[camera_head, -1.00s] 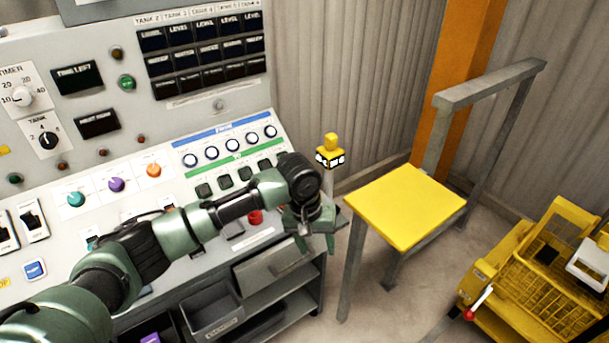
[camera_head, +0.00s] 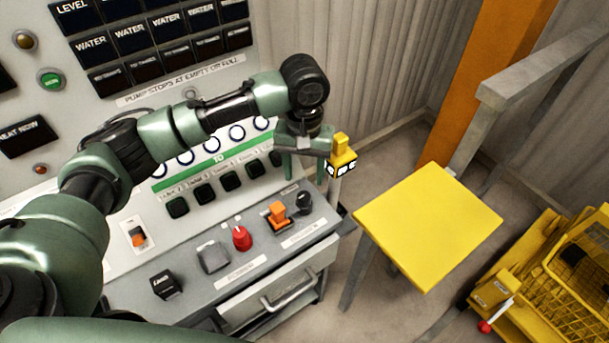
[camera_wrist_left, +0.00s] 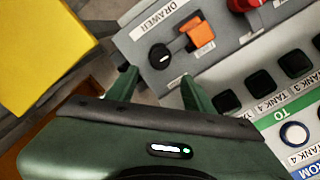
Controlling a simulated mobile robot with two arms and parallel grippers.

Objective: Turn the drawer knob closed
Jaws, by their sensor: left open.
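The drawer knob (camera_head: 304,202) is a small round black knob at the right end of the sloped grey control panel. In the left wrist view the knob (camera_wrist_left: 160,57) carries a short white mark and sits beside the word DRAWER. My left gripper (camera_head: 306,170) is open and empty, fingers pointing down, above and behind the knob in the head view. In the wrist view the knob lies just beyond the gap between the fingertips (camera_wrist_left: 159,84), apart from both. A grey drawer front with a bar handle (camera_head: 290,291) is below the panel. My right gripper is not in view.
An orange switch (camera_head: 278,216) stands close beside the knob, with a red knob (camera_head: 241,238) farther left. A yellow-capped post (camera_head: 341,160) stands just right of the gripper. A yellow-topped stand (camera_head: 427,222) and yellow cart (camera_head: 550,270) are at right.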

